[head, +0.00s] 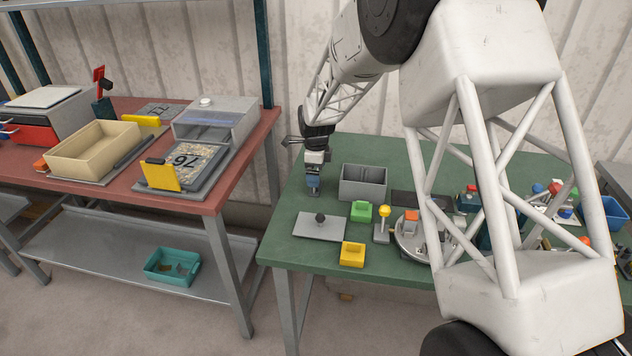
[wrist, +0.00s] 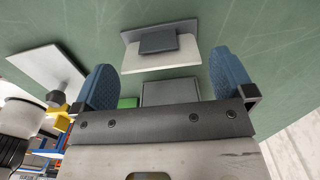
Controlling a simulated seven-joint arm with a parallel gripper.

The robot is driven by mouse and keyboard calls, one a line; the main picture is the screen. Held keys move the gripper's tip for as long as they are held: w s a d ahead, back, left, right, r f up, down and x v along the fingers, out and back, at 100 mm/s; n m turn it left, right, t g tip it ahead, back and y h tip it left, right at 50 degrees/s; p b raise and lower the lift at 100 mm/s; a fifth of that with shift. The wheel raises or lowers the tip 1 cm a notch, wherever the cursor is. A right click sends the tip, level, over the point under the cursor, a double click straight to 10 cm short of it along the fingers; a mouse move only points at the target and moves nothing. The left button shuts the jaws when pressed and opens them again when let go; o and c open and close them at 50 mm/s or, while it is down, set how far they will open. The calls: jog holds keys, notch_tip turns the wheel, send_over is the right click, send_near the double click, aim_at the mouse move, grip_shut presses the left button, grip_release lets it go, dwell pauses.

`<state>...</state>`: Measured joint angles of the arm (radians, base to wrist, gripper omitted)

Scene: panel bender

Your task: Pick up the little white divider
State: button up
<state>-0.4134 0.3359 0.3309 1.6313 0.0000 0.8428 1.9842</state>
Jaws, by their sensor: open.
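A small white divider (wrist: 165,63) shows in the wrist view as a pale flat strip with a grey piece (wrist: 158,39) against it, over the green table. My gripper (wrist: 163,72) is open, with one blue finger on each side of the divider's ends. I see gaps between the fingers and the divider, and nothing is held. In the head view my gripper (head: 314,188) points down low over the left part of the green table, left of the grey bin. I cannot make out the divider there; the gripper probably hides it.
The grey bin (head: 363,183) stands just right of my gripper. A grey lid with a black knob (head: 320,227) lies in front. Green (head: 361,212) and yellow (head: 352,253) boxes and a yellow-topped post (head: 383,224) stand nearby. A red-topped bench (head: 230,172) is at left.

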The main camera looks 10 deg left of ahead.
jog(key=shift+f, duration=1.45)
jog(key=c, duration=0.7)
